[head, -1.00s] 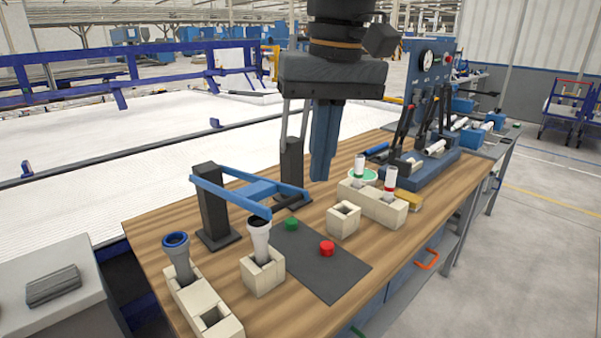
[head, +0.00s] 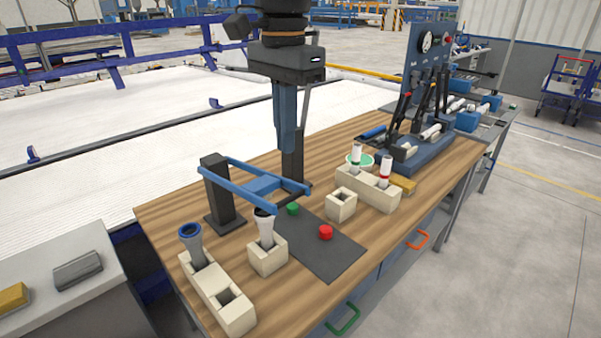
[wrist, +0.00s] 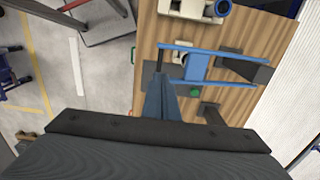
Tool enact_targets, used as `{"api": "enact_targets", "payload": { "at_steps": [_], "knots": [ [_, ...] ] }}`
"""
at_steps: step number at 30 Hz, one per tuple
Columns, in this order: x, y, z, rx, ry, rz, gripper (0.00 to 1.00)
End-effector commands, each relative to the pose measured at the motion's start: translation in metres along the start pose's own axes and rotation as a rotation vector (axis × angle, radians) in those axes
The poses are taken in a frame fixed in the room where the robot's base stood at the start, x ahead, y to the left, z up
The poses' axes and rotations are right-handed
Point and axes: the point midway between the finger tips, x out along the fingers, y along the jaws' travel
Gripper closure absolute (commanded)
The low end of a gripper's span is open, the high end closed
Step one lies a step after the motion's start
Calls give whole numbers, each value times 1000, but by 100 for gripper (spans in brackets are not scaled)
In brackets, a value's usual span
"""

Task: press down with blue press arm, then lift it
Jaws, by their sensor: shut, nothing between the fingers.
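The blue press arm (head: 262,186) is a flat blue frame on two black posts (head: 218,190). Its near end is low, close to the dark top of a white pipe (head: 265,227) standing in a beige holder (head: 268,258); I cannot tell if they touch. My gripper (head: 287,150) points down, shut and empty, above the press's right side in the head view. In the wrist view my gripper (wrist: 160,78) overlaps the left part of the blue press arm (wrist: 200,66); contact is unclear.
A dark mat (head: 315,252) carries a green button (head: 293,209) and a red button (head: 326,232). A blue-topped pipe (head: 191,240) stands in a long beige holder (head: 225,303) at front left. More holders with pipes (head: 385,170) and a gauge station (head: 425,60) stand right.

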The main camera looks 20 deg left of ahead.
Motion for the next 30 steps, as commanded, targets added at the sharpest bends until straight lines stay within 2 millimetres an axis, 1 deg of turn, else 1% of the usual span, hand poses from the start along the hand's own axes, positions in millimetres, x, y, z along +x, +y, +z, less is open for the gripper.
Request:
{"api": "enact_targets", "payload": {
  "at_steps": [3, 9, 12, 15, 18, 21, 30],
  "knots": [
    [24, 1, 1, -1, -2, 5, 100],
    [62, 1, 1, -1, -1, 4, 100],
    [77, 2, 1, -1, -2, 4, 100],
    [88, 1, 1, -1, -1, 2, 100],
    [96, 1, 0, -1, -1, 2, 100],
    [100, 1, 0, -1, 0, 0, 100],
    [101, 1, 0, -1, 0, -1, 100]
  ]
}}
